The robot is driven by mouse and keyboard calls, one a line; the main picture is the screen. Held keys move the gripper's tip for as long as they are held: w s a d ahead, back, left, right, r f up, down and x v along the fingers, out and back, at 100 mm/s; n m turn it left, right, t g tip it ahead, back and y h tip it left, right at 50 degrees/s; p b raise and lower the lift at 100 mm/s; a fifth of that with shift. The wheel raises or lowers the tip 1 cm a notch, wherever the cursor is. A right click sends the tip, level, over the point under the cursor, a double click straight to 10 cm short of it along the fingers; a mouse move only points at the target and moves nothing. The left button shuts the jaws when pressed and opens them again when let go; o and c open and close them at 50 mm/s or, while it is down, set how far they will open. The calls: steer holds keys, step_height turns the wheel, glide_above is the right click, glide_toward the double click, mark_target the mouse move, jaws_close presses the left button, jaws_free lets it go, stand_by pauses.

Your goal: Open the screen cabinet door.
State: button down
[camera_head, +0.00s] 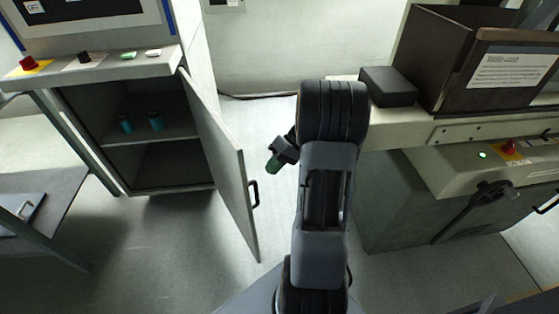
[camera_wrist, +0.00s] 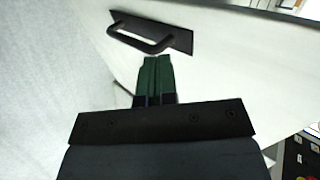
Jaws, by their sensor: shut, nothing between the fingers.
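The screen cabinet (camera_head: 190,50) stands at the left in the head view, with a screen and a button shelf on top. Its grey door (camera_head: 222,160) is swung wide open toward me, hinged on the right side. A black bar handle (camera_head: 254,194) sits on the door's outer face; it also shows in the wrist view (camera_wrist: 150,36). My gripper (camera_head: 274,164) is right of the door in the head view. In the wrist view its green fingers (camera_wrist: 157,62) are shut and empty, just below the handle in the picture and apart from it.
Two teal-and-black items (camera_head: 140,123) stand on the shelf inside the cabinet. A machine (camera_head: 400,200) with a dark open box (camera_head: 440,60) stands at the right. A table (camera_head: 60,190) with a dark leg is at the left. Grey floor is clear between door and machine.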

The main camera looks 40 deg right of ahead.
mark_target(253, 182)
steer(key=shift+w+a+f+b, duration=0.15)
steer(key=shift+a+f, duration=0.3)
steer(key=shift+a, duration=0.7)
steer(key=shift+w+a+f+b, duration=0.1)
steer(key=shift+a+f, duration=0.35)
steer(key=shift+a, duration=0.7)
steer(key=shift+w+a+f+b, duration=0.15)
steer(key=shift+a+f, duration=0.3)
steer(key=shift+a, duration=0.7)
steer(key=shift+s, duration=0.1)
